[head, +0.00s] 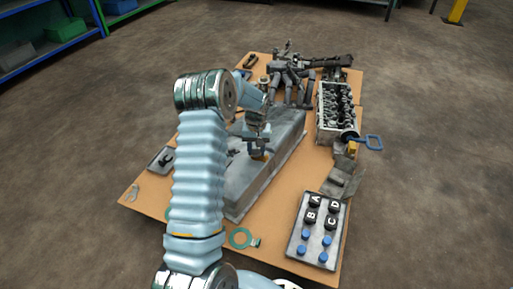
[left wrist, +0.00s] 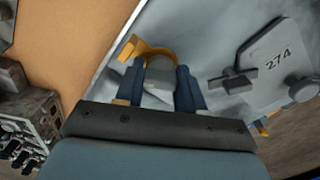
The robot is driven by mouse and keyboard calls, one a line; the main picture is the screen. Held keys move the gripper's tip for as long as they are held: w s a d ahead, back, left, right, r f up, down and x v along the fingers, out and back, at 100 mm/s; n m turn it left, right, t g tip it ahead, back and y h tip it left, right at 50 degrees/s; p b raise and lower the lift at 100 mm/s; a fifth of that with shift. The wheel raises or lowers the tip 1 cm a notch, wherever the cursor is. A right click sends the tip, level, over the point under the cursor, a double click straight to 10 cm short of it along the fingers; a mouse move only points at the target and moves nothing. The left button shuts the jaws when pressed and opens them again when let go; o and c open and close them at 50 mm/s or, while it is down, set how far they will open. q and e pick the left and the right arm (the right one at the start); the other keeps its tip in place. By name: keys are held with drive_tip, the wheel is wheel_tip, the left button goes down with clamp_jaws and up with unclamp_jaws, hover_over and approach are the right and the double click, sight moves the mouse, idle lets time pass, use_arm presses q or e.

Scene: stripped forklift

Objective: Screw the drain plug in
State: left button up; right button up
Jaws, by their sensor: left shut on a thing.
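The grey metal housing (head: 240,185) lies in the middle of the orange-brown board. My left gripper (head: 258,150) is over its top face, pointing down. In the left wrist view its blue fingers (left wrist: 160,90) are shut on a small grey piece, seemingly the drain plug (left wrist: 158,84). A curved orange part (left wrist: 150,50) shows just beyond the fingertips, around the grey piece. How far the plug sits in its hole is hidden by the fingers. A grey plate marked 274 (left wrist: 270,65) is on the housing beside the fingers. My right gripper is not in view.
A grey tray with lettered black caps and blue pegs (head: 317,230) lies at the front right. A cylinder head (head: 338,108) and a blue-handled tool (head: 366,141) are at the right. Dark engine parts (head: 288,78) stand behind. A green ring (head: 240,238) lies in front.

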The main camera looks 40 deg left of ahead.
sight(256, 148)
use_arm(q)
drive_tip(key=shift+m, duration=0.4)
drive_tip(key=m, duration=0.3)
drive_tip(key=shift+p, duration=0.3)
drive_tip(key=shift+m, duration=1)
drive_tip(key=o, duration=0.9)
drive_tip(key=shift+r+p, duration=1.65)
drive_tip(key=shift+r, duration=0.6)
